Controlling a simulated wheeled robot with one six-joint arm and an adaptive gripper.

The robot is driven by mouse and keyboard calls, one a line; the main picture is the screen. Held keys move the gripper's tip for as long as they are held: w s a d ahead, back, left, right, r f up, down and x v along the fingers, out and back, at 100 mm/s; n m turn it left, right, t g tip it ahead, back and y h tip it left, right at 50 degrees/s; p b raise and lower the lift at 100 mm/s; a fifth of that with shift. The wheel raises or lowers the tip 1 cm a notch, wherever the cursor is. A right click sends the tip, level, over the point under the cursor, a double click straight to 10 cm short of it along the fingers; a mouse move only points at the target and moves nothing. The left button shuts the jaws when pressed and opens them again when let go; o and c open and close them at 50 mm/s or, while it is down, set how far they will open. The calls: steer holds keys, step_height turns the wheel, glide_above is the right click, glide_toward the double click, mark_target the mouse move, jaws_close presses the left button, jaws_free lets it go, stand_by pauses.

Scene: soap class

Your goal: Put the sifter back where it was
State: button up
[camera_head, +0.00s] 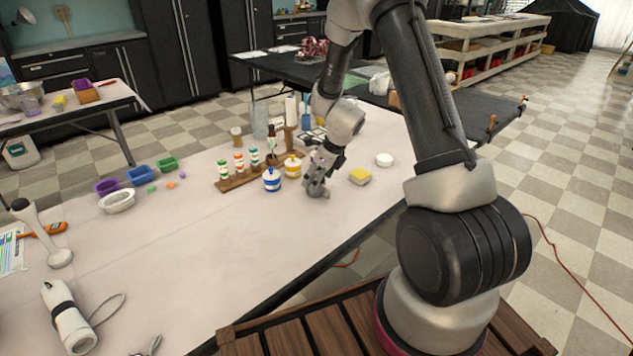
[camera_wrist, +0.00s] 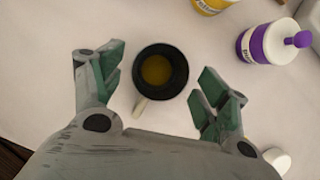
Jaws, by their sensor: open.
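My gripper (camera_head: 318,188) is low over the right part of the long pale table, beside the lidded jars. In the wrist view my gripper (camera_wrist: 160,88) is open, its green-padded fingers spread apart. A dark round vessel (camera_wrist: 176,62) with a yellow-brown inside and a pale handle lies between and just beyond the fingertips, with no finger seen touching it. I cannot tell whether it is the sifter. In the head view my gripper hides it, and I cannot make out a sifter elsewhere.
A wooden rack of small bottles (camera_head: 238,176) is farther left. A yellow block (camera_head: 360,176) and white round item (camera_head: 384,159) are right. The table's middle front is clear.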

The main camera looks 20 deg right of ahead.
steer(key=s+r+n, duration=0.6)
steer(key=r, duration=0.5)
steer(key=s+r+n, duration=0.5)
steer(key=s+r, duration=0.1)
steer(key=r, duration=0.6)
steer(key=s+d+r+n+h, duration=0.1)
steer(key=s+r+n, duration=0.3)
steer(key=s+n, duration=0.5)
steer(key=s+d+r+n+h, duration=0.1)
steer(key=s+d+r+n, duration=0.2)
steer(key=s+n, duration=0.6)
steer(key=s+r, duration=0.1)
steer(key=s, duration=0.2)
steer(key=shift+s+d+r+t, duration=0.2)
steer(key=shift+t, duration=0.1)
